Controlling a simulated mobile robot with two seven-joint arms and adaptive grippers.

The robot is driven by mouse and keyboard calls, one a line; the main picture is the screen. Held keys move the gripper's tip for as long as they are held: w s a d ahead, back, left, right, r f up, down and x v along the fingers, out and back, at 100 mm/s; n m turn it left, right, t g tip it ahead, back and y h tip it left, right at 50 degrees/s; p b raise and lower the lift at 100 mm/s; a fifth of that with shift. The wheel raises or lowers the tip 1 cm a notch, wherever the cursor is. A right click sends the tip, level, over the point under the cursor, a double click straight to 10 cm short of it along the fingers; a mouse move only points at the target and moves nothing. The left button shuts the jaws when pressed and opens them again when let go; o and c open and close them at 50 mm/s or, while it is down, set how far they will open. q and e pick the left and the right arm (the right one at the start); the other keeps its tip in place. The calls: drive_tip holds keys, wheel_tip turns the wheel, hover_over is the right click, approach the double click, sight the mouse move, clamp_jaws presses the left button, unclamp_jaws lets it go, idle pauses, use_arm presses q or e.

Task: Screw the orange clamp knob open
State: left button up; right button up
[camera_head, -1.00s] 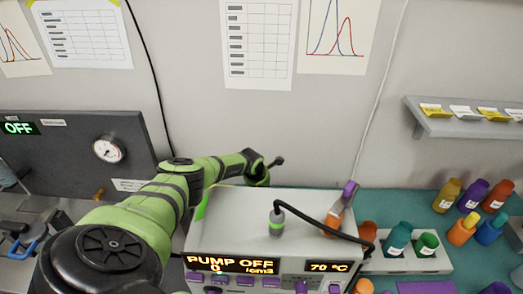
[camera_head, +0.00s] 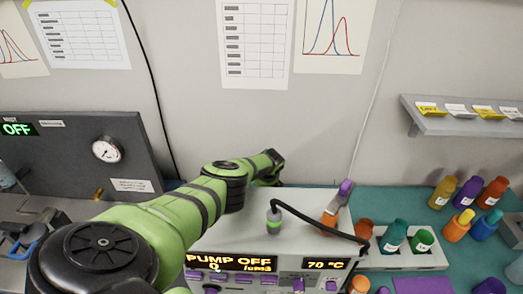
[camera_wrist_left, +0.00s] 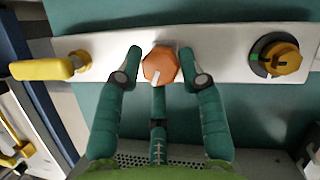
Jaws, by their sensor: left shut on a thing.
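The orange knob (camera_wrist_left: 159,66), faceted with a white pointer mark at its lower edge, sits mid-way along a white plate (camera_wrist_left: 215,50) in the left wrist view. My left gripper (camera_wrist_left: 160,70) has its dark green fingers on either side of the knob and is shut on it. A third green finger-like part lies just below the knob. In the head view my green left arm reaches over to the back of the pump box, and its gripper is hidden there. My right gripper is in neither view.
A yellow handle (camera_wrist_left: 42,69) is left of the knob, and a yellow dial (camera_wrist_left: 279,58) is right of it. The pump box (camera_head: 320,215) carries a black hose. Coloured bottles and a white rack (camera_head: 432,260) stand at the right.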

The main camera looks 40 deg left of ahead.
use_arm(q)
drive_tip(key=shift+w+a+r+n, duration=0.25)
drive_tip(key=shift+a+r+n, duration=0.05)
drive_tip(key=shift+r+n, duration=0.1)
idle(0.4)
drive_tip(key=o, duration=1.1)
drive_tip(key=shift+f, duration=0.25)
drive_tip(key=shift+s+d, duration=0.1)
drive_tip(key=shift+d, duration=0.1)
